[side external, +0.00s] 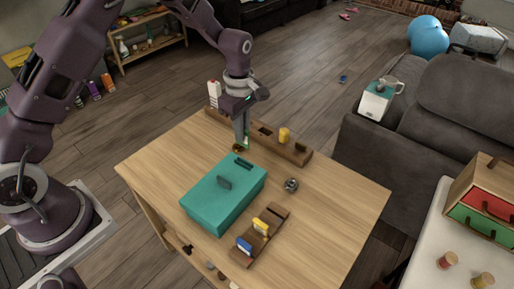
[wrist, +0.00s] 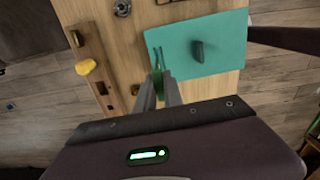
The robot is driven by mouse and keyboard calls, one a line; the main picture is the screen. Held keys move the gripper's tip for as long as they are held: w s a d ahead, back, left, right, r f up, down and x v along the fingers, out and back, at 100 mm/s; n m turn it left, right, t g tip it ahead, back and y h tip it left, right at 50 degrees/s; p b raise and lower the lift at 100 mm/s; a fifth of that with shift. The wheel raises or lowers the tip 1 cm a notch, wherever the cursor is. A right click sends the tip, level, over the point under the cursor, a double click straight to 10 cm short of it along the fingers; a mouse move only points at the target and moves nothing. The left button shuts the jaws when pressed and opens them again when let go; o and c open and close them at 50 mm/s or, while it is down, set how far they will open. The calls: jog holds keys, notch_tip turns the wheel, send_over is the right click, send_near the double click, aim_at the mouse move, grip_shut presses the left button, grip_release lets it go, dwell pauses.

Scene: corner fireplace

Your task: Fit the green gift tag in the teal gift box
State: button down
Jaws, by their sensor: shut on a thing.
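The teal gift box (side external: 212,203) sits on the wooden table, with a dark upright piece on its lid and a narrow dark slot (side external: 243,163) near its far edge. My gripper (side external: 242,143) is shut on the green gift tag (side external: 247,143) and points down just beyond the slot. In the wrist view my gripper (wrist: 158,82) holds the green tag (wrist: 157,76) close to the slot (wrist: 158,58) at the left edge of the box (wrist: 222,62). The tag is mostly hidden by the fingers; whether it touches the box cannot be told.
A wooden rack (side external: 222,119) with a yellow piece (side external: 284,135) runs along the far table edge. A small metal round object (side external: 291,184) stands right of the box. A front rack (side external: 250,249) holds blue and yellow tags. The table's right side is bare.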

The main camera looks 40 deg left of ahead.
jog(key=shift+f, duration=3.2)
jog(key=shift+f, duration=1)
jog(key=c, duration=1.4)
grip_release()
